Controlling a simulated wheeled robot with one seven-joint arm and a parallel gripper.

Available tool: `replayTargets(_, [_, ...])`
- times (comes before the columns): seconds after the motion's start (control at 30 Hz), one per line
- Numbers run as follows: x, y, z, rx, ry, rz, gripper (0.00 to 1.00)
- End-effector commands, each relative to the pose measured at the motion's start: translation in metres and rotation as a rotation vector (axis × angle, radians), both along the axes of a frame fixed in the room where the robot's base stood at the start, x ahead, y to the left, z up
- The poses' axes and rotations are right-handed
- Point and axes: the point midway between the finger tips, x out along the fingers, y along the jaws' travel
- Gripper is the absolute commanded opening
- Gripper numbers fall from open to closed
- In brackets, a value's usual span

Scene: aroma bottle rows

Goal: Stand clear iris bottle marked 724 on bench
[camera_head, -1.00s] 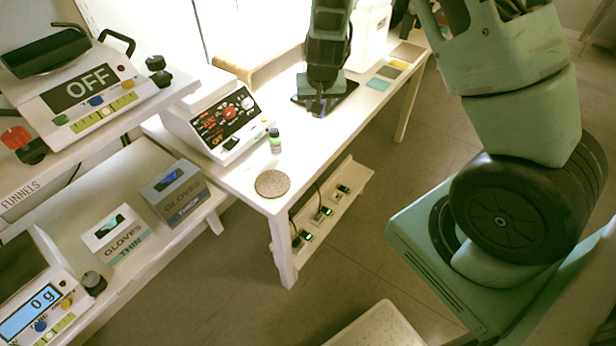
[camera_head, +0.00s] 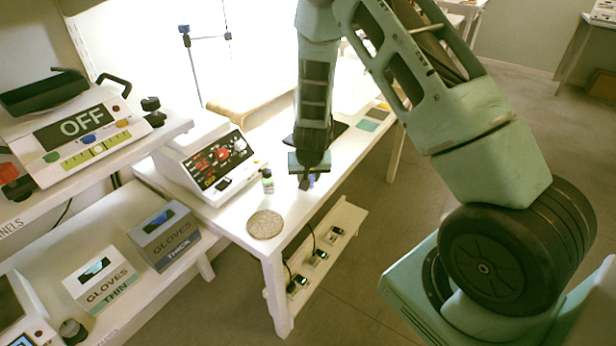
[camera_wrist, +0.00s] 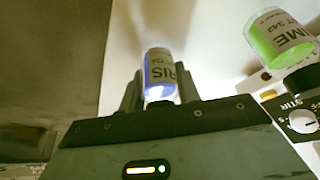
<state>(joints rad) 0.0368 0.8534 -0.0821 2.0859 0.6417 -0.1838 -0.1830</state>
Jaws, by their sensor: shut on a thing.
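The iris bottle (camera_wrist: 160,75) is small and clear with violet-blue contents. I cannot tell whether the bottle touches the bench.
A green lime bottle (camera_head: 267,181) stands left of my gripper; it also shows in the wrist view (camera_wrist: 280,38). A round cork mat (camera_head: 265,224) lies in front. A dark pad (camera_head: 338,128) lies behind my gripper.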

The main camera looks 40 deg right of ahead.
Motion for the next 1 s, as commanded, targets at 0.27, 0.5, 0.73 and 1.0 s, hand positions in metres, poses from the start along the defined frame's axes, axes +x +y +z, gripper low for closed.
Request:
replayTargets(0.27, [0.000, 0.000, -0.002, 0.000, -0.001, 0.001, 0.00])
replayTargets(0.5, [0.001, 0.000, -0.001, 0.000, -0.001, 0.001, 0.54])
replayTargets(0.73, [0.001, 0.000, 0.003, -0.001, -0.002, 0.001, 0.54])
replayTargets(1.0, [-0.013, 0.010, 0.044, -0.002, -0.005, 0.006, 0.54])
